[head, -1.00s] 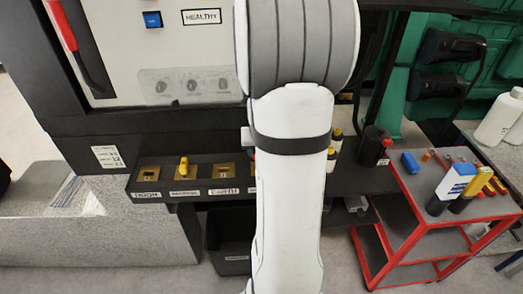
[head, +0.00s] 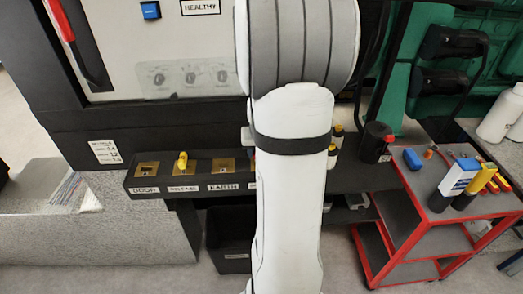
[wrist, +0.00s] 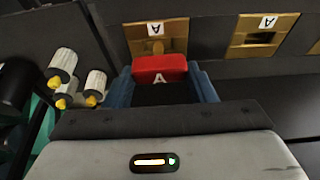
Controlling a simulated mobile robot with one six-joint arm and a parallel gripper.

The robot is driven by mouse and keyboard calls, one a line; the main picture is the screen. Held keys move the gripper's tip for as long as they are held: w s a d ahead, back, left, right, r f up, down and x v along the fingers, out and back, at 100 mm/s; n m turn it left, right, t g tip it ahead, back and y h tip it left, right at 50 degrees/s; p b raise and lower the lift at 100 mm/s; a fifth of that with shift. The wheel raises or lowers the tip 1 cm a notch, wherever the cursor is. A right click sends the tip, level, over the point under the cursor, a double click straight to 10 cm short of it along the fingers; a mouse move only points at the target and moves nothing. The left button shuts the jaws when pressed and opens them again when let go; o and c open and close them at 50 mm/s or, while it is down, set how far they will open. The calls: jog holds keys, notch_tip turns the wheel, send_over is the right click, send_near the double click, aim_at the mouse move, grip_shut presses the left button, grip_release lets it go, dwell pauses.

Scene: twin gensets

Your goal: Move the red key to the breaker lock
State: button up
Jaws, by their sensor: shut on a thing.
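In the head view my arm hides the gripper and part of the shelf. Plates there read DOOR (head: 147,168), RELEASE and EARTH (head: 223,166); no breaker label is readable.
A yellow key (head: 182,160) stands in the RELEASE plate. Several white, yellow-tipped cylinders (wrist: 64,62) are close left of my gripper. A cabinet panel with three round fittings (head: 190,76) rises behind the shelf (head: 200,188). A red cart (head: 405,215) stands to the right.

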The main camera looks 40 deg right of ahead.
jog(key=shift+f+b, duration=0.35)
jog(key=shift+f, duration=0.1)
jog(key=o, duration=1.2)
jog(key=shift+c, duration=0.2)
jog(key=shift+r+p, duration=2.45)
jog(key=shift+r, duration=1.4)
